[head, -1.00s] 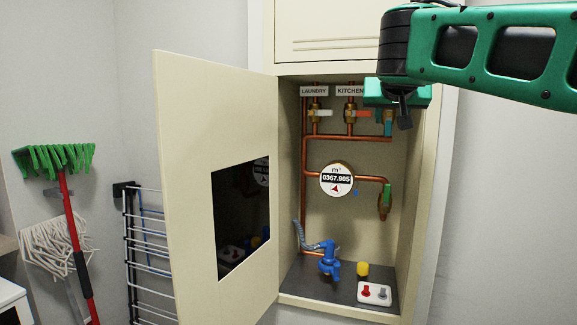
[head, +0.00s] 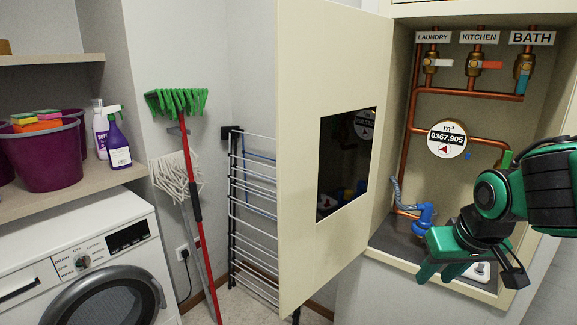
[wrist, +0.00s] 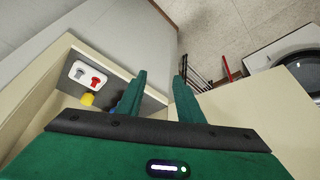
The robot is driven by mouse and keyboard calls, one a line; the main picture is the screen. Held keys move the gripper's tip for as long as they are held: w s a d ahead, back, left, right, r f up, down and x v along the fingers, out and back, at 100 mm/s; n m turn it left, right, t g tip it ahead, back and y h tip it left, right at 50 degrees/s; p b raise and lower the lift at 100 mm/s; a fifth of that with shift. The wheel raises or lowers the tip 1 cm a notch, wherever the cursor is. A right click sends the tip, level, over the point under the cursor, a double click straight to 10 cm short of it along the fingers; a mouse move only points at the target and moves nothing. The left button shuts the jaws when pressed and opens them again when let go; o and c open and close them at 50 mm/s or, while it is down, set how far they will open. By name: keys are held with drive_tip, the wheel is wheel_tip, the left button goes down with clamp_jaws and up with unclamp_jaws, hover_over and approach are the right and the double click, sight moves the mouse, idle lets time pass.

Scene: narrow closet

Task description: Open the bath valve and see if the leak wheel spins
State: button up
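The bath valve (head: 523,78) is under the BATH label in the head view, with its teal-blue lever hanging down in line with the pipe. The round water meter (head: 446,139) reads 0367.905. Its leak wheel (head: 444,149) is a small red triangle on the dial. My gripper (head: 438,272) is low at the cabinet's front opening, below the meter and well apart from the bath valve. In the wrist view, its two green fingers (wrist: 160,80) are spread with nothing between them. The valves and meter do not show in the wrist view.
The laundry valve (head: 431,64) has a white lever and the kitchen valve (head: 475,66) a red one, both crosswise. The open cabinet door (head: 300,200) stands to the left. A blue fitting (head: 424,213) and a switch plate (wrist: 88,76) are low in the cabinet.

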drive_tip(key=s+d+f+m+g, duration=0.1)
drive_tip(key=s+d+m+g, duration=0.1)
drive_tip(key=s+d, duration=0.3)
drive_tip(key=s+d+f+m+g, duration=0.1)
drive_tip(key=s+d+m, duration=0.3)
drive_tip(key=s, duration=0.8)
drive_tip(key=shift+s+d+f+g, duration=0.4)
drive_tip(key=shift+d+g, duration=0.45)
drive_tip(key=shift+g, duration=0.05)
drive_tip(key=shift+w+f, duration=0.25)
drive_tip(key=shift+w, duration=0.4)
